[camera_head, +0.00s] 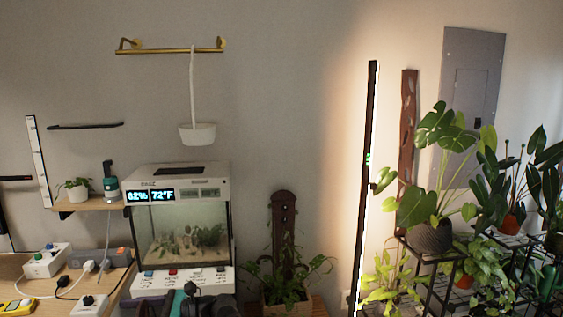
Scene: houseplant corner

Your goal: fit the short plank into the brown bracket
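I cannot make out for certain which thing is the short plank or the brown bracket. A dark brown upright board with holes (284,235) stands in a planter at the lower middle. A taller reddish-brown carved board (408,120) leans against the wall at the right, partly behind leaves. A small wooden shelf board (97,203) is on the wall at the left, with a pot and a teal-and-dark device on it. Dark shapes with a teal part show at the bottom edge, and I cannot tell what they are. I see no gripper fingers.
A glass tank (185,235) with a lit display stands left of centre, behind a white power strip (178,281). A wooden bench (15,268) at the left holds plugs and cables. A light bar (366,180) stands at the right, beside crowded plants. A white pot (197,134) hangs above.

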